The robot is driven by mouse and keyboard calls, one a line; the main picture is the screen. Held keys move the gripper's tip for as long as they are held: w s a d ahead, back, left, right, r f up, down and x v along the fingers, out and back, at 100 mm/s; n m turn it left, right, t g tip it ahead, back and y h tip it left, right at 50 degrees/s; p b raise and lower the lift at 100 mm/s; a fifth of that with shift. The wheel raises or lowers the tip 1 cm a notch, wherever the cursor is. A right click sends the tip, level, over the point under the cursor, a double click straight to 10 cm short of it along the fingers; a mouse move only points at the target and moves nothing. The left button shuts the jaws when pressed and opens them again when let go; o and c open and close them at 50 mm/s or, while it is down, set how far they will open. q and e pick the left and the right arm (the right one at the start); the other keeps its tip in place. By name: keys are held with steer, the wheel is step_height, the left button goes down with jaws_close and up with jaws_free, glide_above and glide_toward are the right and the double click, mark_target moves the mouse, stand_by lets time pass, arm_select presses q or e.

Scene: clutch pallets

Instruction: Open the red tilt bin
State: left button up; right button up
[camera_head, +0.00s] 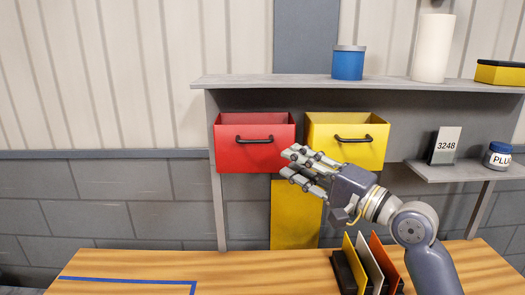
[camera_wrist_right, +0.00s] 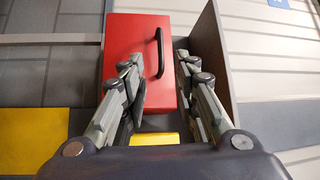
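The red tilt bin (camera_head: 235,157) hangs under the grey shelf, left of a yellow bin (camera_head: 374,150). Its front carries a black bar handle (camera_head: 254,139), and a darker strip shows above the front edge. My right gripper (camera_head: 286,163) is open and empty at the bin's lower right corner, its fingers pointing left. In the right wrist view the red bin (camera_wrist_right: 133,50) and its handle (camera_wrist_right: 160,53) appear between the spread fingers (camera_wrist_right: 158,64). The fingers are not closed on the handle; whether they touch the bin I cannot tell. My left gripper is not in view.
The shelf (camera_head: 280,80) above holds a blue canister (camera_head: 348,64), a white cylinder (camera_head: 432,48) and a yellow box (camera_head: 499,73). The table's left part is clear.

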mark_target(257, 142)
steer(key=p+x, duration=0.3)
steer(key=x, duration=0.6)
steer(key=shift+r, duration=0.15)
steer(key=shift+w+a, duration=0.35)
steer(key=shift+w, duration=0.05)
jaws_close()
